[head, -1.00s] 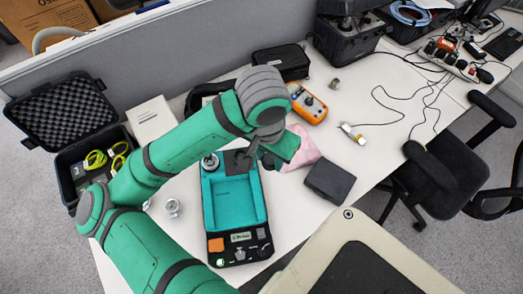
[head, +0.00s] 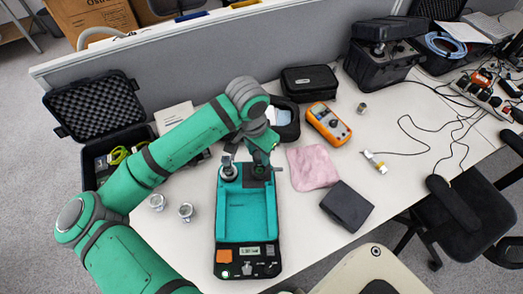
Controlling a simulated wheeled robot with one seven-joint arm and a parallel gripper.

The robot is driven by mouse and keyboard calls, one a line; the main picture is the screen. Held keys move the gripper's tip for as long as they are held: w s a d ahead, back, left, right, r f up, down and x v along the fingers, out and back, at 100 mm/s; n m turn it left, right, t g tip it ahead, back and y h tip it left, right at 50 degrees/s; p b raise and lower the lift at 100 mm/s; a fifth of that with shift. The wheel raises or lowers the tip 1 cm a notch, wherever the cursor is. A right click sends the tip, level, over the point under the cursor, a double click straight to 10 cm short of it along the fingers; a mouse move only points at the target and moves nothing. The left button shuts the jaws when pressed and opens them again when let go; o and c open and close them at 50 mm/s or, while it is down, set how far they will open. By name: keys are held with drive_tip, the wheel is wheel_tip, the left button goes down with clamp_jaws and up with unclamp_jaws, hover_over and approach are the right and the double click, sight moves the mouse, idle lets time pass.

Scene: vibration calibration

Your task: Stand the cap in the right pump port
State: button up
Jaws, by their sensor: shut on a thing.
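The teal and black pump unit (head: 221,215) lies on the white table, its two ports at the back edge. A round silver-grey piece (head: 228,172) stands at the left port. My gripper (head: 261,168) is over the back right corner, at the right pump port, pointing down. It is shut on a small dark piece, presumably the cap, which is mostly hidden by the fingers and wrist. I cannot tell whether this piece is in the port or just above it. The right port itself is mostly covered.
Two small metal pieces (head: 186,211) stand left of the pump. A pink cloth (head: 312,167), a dark box (head: 346,205) and an orange meter (head: 328,123) lie to the right. An open black case (head: 92,105) is at the left. A grey partition runs behind.

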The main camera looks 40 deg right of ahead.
sight(259, 164)
drive_tip(key=shift+f, duration=2.55)
drive_tip(key=shift+f, duration=0.25)
drive_tip(key=o, duration=1.2)
drive_tip(key=shift+s, duration=0.1)
drive_tip(key=r, duration=0.7)
drive_tip(key=a+r, duration=0.1)
drive_tip(key=r, duration=0.2)
drive_tip(key=shift+s+r, duration=0.15)
drive_tip(key=shift+a+r, duration=0.25)
drive_tip(key=shift+a, duration=0.05)
